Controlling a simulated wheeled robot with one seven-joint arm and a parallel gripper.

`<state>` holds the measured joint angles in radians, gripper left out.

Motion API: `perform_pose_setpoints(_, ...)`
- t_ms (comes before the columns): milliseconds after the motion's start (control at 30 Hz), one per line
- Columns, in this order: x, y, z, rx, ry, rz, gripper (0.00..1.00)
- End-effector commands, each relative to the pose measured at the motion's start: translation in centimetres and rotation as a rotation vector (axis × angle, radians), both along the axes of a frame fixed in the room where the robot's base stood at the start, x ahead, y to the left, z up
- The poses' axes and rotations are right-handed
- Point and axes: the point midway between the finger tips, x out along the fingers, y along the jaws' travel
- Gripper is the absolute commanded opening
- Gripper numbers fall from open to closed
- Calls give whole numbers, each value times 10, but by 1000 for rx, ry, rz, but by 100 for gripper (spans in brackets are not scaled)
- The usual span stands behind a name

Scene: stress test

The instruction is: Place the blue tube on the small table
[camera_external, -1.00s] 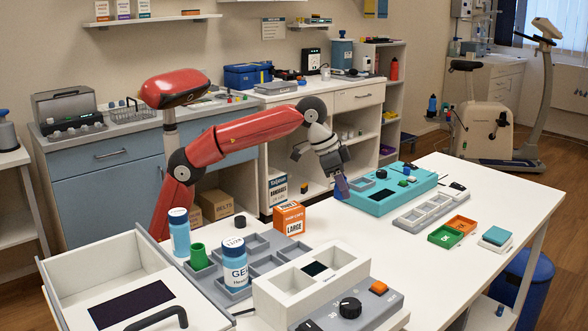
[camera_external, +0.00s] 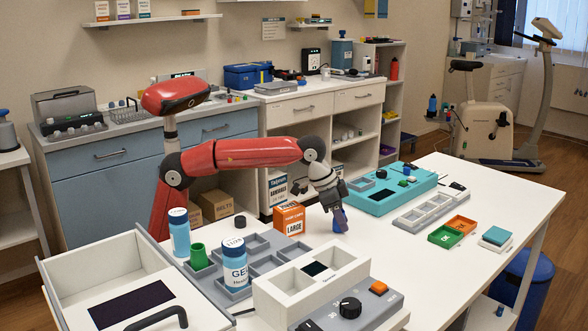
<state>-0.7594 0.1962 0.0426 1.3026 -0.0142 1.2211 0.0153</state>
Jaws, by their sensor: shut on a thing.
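My gripper (camera_external: 337,209) points down over the white table, between the orange box and the teal device. It is shut on a small blue thing (camera_external: 340,221), which looks like the blue tube; the fingers hide part of it. Its lower end is at or just above the tabletop; I cannot tell whether it touches. The white table (camera_external: 385,254) fills the foreground. I cannot tell whether it is the small table of the task.
The orange box (camera_external: 289,219) stands just left of my gripper, and the teal device (camera_external: 390,193) lies to its right. A grey compartment tray (camera_external: 262,250), a blue-labelled bottle (camera_external: 235,268) and a white two-well holder (camera_external: 310,285) are nearer. Bare tabletop lies in front of the gripper.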

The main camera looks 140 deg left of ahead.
Motion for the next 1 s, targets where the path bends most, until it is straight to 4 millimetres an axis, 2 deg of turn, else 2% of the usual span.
perform_pose_setpoints(167,0,0,-5,-1,1,0,3)
perform_pose_setpoints(200,0,0,-4,-1,1,0,32)
perform_pose_setpoints(333,0,0,-4,-1,1,0,49)
perform_pose_setpoints(733,-1,1,-6,0,-1,1,50)
perform_pose_setpoints(1000,-12,-10,45,0,-1,-1,50)
